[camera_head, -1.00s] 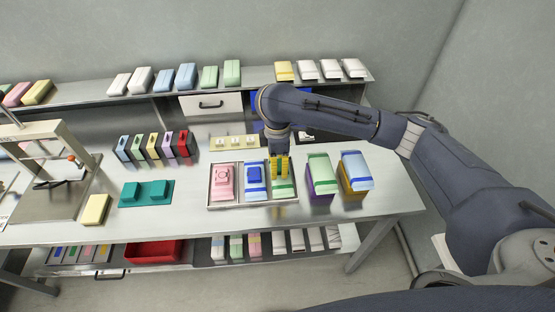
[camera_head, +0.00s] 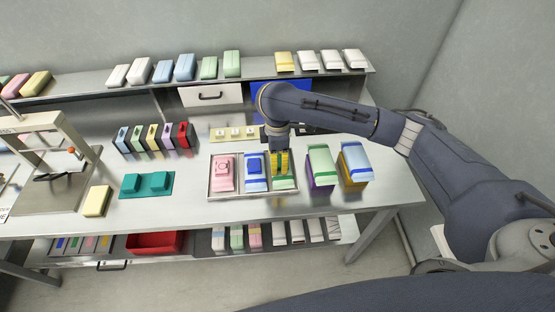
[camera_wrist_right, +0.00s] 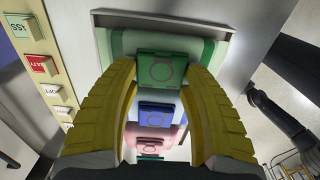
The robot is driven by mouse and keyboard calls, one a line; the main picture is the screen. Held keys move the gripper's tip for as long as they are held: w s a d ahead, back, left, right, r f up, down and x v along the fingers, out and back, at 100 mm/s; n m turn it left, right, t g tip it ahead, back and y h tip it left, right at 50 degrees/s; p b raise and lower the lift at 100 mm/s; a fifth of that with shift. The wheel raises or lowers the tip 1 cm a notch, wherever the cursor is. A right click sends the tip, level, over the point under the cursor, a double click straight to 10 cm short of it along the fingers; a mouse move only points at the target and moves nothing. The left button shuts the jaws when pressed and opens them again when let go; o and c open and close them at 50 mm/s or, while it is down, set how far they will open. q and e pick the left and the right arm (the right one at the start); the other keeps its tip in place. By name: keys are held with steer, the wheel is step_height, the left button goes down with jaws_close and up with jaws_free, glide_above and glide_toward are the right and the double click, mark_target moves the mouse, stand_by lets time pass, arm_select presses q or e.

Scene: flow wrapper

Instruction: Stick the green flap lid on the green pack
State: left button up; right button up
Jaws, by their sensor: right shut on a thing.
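The green pack (camera_head: 284,184) lies in the right part of a metal tray (camera_head: 240,193), beside a blue pack and a pink pack. My right gripper (camera_head: 279,163), with yellow fingers, points down over the green pack. In the right wrist view its fingers (camera_wrist_right: 160,68) are shut on the dark green flap lid (camera_wrist_right: 162,72), which bears a ring mark. The pale green pack (camera_wrist_right: 118,44) shows behind the lid; whether they touch I cannot tell. In the head view the fingers hide the lid. My left gripper is not in view.
The blue pack (camera_head: 256,184) and pink pack (camera_head: 224,185) carry lids. Tall boxes (camera_head: 321,170) stand close right of the tray. A cream strip with labelled buttons (camera_head: 235,133) lies behind it. A teal block (camera_head: 146,187) stands left, with bare table between.

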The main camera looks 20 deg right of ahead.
steer(key=shift+f, duration=0.4)
steer(key=shift+c, duration=0.2)
stand_by(1.1)
steer(key=o, duration=0.8)
steer(key=shift+o, duration=0.2)
steer(key=shift+r, duration=0.15)
step_height(320, 180, up, 12)
stand_by(0.5)
